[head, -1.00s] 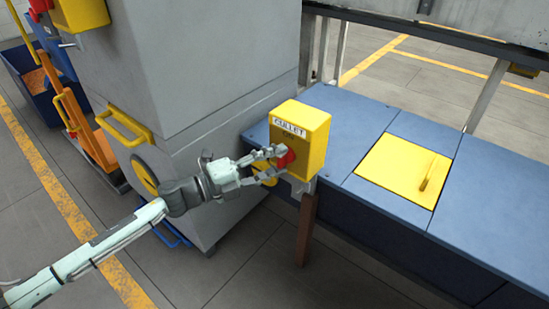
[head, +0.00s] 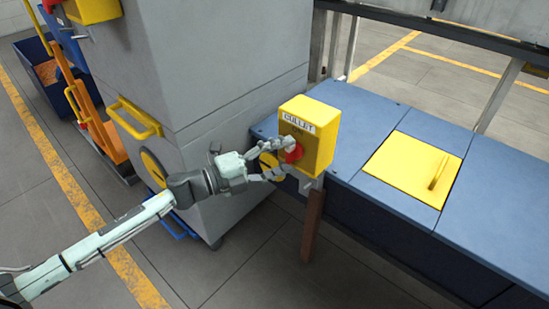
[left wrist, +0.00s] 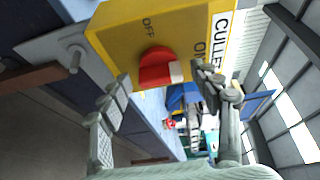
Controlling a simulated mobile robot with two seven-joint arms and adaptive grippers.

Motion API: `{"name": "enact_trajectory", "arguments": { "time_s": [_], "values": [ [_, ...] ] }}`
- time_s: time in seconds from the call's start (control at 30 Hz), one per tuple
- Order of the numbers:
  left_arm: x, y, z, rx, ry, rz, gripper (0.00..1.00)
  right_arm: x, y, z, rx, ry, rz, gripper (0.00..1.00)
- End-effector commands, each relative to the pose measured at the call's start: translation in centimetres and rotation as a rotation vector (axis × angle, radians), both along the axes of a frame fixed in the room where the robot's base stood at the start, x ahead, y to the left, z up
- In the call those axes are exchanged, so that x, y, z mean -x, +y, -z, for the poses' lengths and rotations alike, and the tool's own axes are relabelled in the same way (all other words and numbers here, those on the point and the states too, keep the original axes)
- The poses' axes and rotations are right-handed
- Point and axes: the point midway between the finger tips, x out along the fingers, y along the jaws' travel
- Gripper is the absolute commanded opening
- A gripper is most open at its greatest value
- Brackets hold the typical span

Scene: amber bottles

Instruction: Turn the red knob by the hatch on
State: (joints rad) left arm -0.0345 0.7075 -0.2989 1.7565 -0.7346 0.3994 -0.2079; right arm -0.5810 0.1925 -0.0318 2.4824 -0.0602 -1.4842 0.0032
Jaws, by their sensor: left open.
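The red knob (head: 294,154) sits on the front of a yellow box labelled CULLET (head: 318,120). In the left wrist view the knob (left wrist: 155,68) has a white mark on its right side, towards the word ON and away from OFF. My left gripper (head: 282,159) is open at the knob, with one finger on either side. In the left wrist view the open fingers (left wrist: 160,82) straddle the knob's near side; I cannot tell whether they touch it. The yellow hatch (head: 405,162) lies closed in the blue bench top. My right gripper is not in view.
The blue bench (head: 490,205) runs right of the box. A grey cabinet (head: 215,60) with yellow handles stands behind my left arm. A brown post (head: 312,225) stands below the box. Floor in front is clear.

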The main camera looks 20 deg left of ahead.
Motion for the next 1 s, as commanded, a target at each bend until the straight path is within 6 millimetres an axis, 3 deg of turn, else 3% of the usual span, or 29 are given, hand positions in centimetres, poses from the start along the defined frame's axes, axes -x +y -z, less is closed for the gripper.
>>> {"name": "enact_trajectory", "arguments": {
  "time_s": [0.6, 1.0],
  "values": [
    [7.9, 7.2, 0.0, -0.002, 0.002, -0.001, 0.64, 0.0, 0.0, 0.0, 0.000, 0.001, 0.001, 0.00],
    [8.8, 8.0, -0.1, -0.001, -0.001, 0.000, 0.64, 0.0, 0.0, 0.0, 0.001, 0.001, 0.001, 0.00]
  ]
}}
